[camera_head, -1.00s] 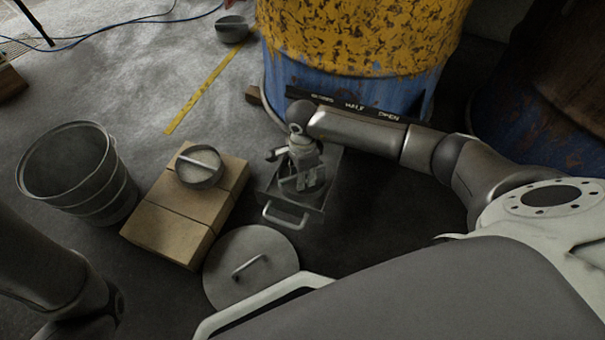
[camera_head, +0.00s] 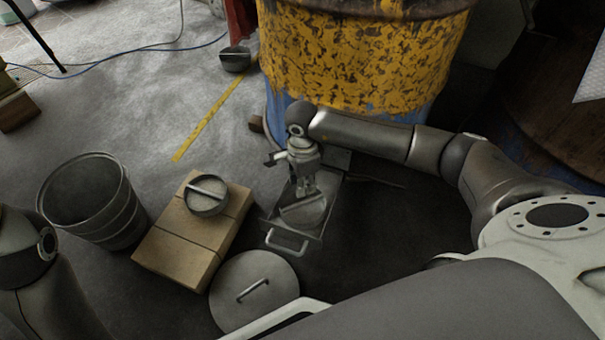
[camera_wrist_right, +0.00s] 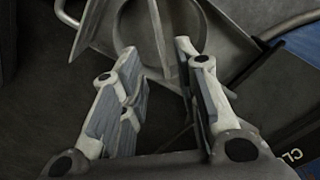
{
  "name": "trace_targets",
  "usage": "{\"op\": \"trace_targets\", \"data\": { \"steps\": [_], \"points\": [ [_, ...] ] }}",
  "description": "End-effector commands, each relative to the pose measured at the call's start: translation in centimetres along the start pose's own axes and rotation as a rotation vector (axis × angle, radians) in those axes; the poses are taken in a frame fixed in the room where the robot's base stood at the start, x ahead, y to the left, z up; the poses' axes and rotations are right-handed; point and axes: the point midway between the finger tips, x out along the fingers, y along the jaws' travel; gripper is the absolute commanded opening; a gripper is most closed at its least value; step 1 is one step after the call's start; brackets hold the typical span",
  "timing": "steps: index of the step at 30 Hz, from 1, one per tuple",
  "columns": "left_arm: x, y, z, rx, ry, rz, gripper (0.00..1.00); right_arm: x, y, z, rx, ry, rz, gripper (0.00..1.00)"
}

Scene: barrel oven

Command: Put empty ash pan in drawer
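A round grey pan with a bar handle (camera_head: 303,214) lies inside the metal drawer (camera_head: 270,228), which is pulled out from the barrel base with its looped handle towards me. My right gripper (camera_head: 304,192) is just above the pan. In the right wrist view, my right gripper (camera_wrist_right: 158,52) is open, its fingers apart and empty, with the pan (camera_wrist_right: 190,18) and its bar beyond the fingertips. I cannot tell whether the pan lies fully flat. My left arm shows at the lower left, but its gripper is out of view.
A second handled pan (camera_head: 206,205) sits on a cardboard box (camera_head: 178,243) left of the drawer. A metal bucket (camera_head: 122,222) stands farther left. A round lid (camera_head: 238,308) lies in front of the drawer. The yellow-and-blue barrel (camera_head: 360,60) rises behind.

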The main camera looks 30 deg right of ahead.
Motion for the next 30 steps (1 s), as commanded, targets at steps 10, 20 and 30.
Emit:
{"op": "trace_targets", "data": {
  "steps": [10, 20, 30],
  "points": [
    [-0.2, -0.1, 0.2, -0.002, -0.011, -0.004, 0.3, -0.6, 0.1, 0.5, 0.0, -0.015, 0.003, 0.29],
    [-0.2, 0.0, 0.2, -0.002, -0.012, -0.004, 0.3, -7.7, 6.1, 18.1, 0.033, -0.591, 0.159, 0.29],
    [-0.2, 0.0, 0.2, -0.002, -0.012, -0.003, 0.3, -31.0, 16.4, 30.6, 0.12, -1.378, 0.675, 0.29]
  ]
}}
